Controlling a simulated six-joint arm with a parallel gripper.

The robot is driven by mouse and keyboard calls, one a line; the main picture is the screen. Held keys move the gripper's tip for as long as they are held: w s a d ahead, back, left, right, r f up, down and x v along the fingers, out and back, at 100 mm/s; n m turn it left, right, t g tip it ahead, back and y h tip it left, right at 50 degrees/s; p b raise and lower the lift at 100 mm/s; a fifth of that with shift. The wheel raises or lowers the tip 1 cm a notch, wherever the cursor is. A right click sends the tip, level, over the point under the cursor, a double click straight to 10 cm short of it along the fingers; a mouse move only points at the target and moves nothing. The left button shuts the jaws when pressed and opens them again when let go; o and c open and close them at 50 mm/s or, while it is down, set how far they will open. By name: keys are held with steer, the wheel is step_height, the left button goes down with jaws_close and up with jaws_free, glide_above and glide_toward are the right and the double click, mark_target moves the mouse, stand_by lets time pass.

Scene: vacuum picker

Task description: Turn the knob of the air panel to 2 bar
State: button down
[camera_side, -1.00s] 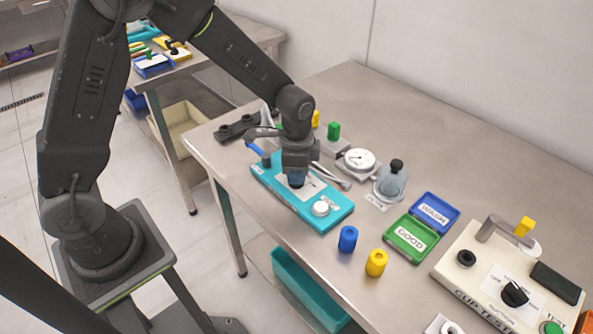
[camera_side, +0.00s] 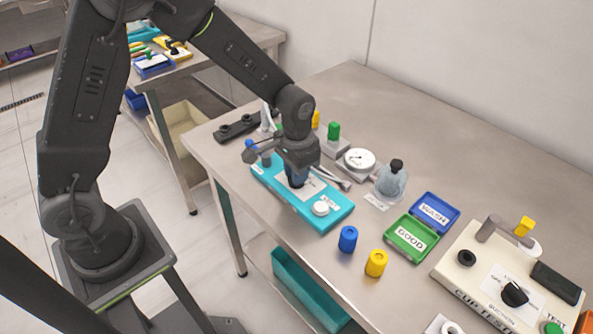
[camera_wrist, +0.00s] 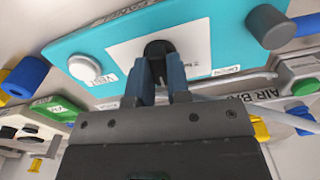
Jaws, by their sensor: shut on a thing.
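The air panel (camera_side: 333,214) is a teal slab lying on the steel table, with a white dial plate and a round white vent button (camera_side: 320,208) at its near end. The panel (camera_wrist: 75,49) also shows in the wrist view, with its white button (camera_wrist: 84,68). Its black knob (camera_wrist: 158,49) stands on the white plate. My gripper (camera_wrist: 160,68) points down over the plate, its two blue fingers shut on the knob. In the side view my gripper (camera_side: 296,180) hides the knob. The scale marks around the knob are too small or covered to read.
A gauge (camera_side: 359,160) and a glass jar (camera_side: 391,180) stand behind the panel. Blue (camera_side: 348,239) and yellow (camera_side: 376,263) cups stand in front. Green and blue trays (camera_side: 411,238) and a cream cup tester (camera_side: 480,272) lie to the right. A grey cylinder (camera_wrist: 270,26) rises from the panel's end.

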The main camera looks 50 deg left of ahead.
steer(key=n, duration=0.5)
steer(key=shift+n, duration=0.3)
steer(key=n, duration=0.4)
steer(key=shift+n, duration=0.4)
steer(key=c, duration=1.1)
jaws_free()
step_height(320, 180, up, 14)
steer(key=s+a+r+m+t, duration=0.1)
steer(key=s+r+m+t, duration=0.1)
steer(key=s, duration=0.4)
steer(key=s+a+r+m+t, duration=0.1)
steer(key=s+r+m, duration=0.1)
steer(key=s+m, duration=0.2)
steer(key=s+a+r+m+t, duration=0.1)
steer(key=s+r+m+t, duration=0.1)
steer(key=s, duration=0.7)
steer(key=shift+a+r+m+t, duration=0.2)
steer(key=shift+a+m+t, duration=0.1)
steer(key=shift+m, duration=0.1)
